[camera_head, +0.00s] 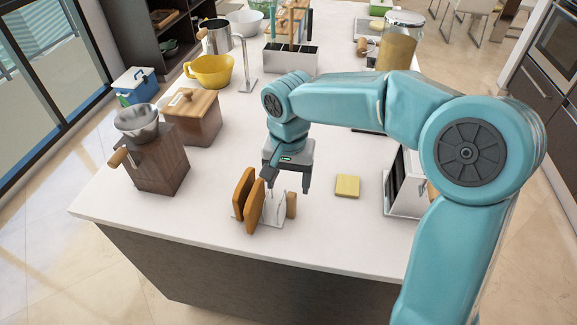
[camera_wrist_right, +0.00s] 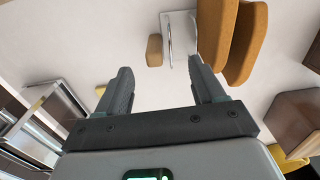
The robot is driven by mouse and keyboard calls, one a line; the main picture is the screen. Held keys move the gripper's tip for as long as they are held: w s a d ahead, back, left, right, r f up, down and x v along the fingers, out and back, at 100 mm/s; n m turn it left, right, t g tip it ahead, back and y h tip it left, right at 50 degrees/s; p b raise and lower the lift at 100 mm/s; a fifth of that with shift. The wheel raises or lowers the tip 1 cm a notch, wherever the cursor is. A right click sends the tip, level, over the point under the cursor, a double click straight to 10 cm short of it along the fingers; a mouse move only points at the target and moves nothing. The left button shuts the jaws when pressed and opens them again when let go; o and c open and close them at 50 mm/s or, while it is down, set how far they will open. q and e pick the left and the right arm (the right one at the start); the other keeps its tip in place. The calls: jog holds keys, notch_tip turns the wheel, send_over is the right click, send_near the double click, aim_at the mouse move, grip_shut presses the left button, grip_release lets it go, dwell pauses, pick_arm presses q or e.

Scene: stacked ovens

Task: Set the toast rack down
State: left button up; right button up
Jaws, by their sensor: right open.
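The toast rack (camera_head: 274,213) stands on the white counter near its front edge, with two brown toast slices (camera_head: 243,192) upright at its left side. A small tan block (camera_head: 291,204) is at its right end. In the right wrist view the thin metal rack (camera_wrist_right: 180,32) and the slices (camera_wrist_right: 216,32) lie beyond the fingertips, at the top of the picture. My right gripper (camera_head: 287,184) is open, pointing down just behind the rack, with nothing between its fingers; it also shows in the right wrist view (camera_wrist_right: 160,68). My left gripper is not in view.
A yellow square piece (camera_head: 347,186) lies to the right, before a metal box-shaped appliance (camera_head: 408,190). A wooden grinder (camera_head: 150,165), a lidded wooden box (camera_head: 192,117) and a yellow bowl (camera_head: 210,72) stand at the left. Bare counter lies between grinder and rack.

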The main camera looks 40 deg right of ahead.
notch_tip(320, 180, up, 5)
jog(key=shift+f, duration=0.15)
dwell(0.6)
